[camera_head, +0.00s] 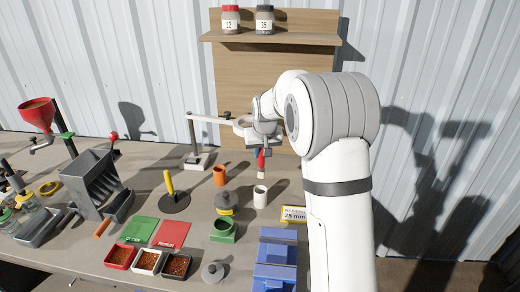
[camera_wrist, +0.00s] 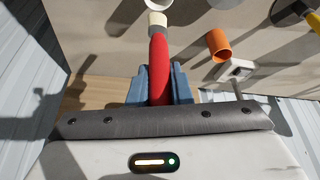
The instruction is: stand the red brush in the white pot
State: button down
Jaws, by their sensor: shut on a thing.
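The red brush (camera_head: 261,161) is in my gripper (camera_head: 259,150), held above the table with its pale tip down. In the wrist view the blue jaws of my gripper (camera_wrist: 159,88) are shut on the red handle of the brush (camera_wrist: 159,62), and its pale tip points away from the jaws. The white pot (camera_head: 260,197) stands upright on the table, below the brush in the head view. In the wrist view only part of the white pot (camera_wrist: 158,4) shows at the top edge, just beyond the tip. The brush looks apart from the pot.
An orange cup (camera_head: 219,176) stands left of the pot and also shows in the wrist view (camera_wrist: 219,46). A dark grey lidded thing (camera_head: 226,202) and a green holder (camera_head: 223,231) are nearby. Blue bins (camera_head: 275,262) and a yellow-white box (camera_head: 294,214) lie in front. A lamp-like stand (camera_head: 196,160) is behind.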

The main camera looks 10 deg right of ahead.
aim_at(261, 176)
jog(key=shift+s+a+f+b, duration=0.1)
jog(key=shift+f+b, duration=0.4)
jog(key=shift+f, duration=0.45)
jog(key=shift+s+a+f+b, duration=0.1)
jog(key=shift+f+b, duration=0.35)
jog(key=shift+f, duration=0.5)
jog(key=shift+f+b, duration=2.1)
jog(key=shift+f, duration=1.3)
jog(key=c, duration=1.2)
grip_release()
jog(key=shift+c, duration=0.2)
jog(key=v, duration=0.7)
jog(key=shift+r+b, duration=0.35)
jog(key=shift+b, duration=0.1)
jog(key=shift+s, duration=0.1)
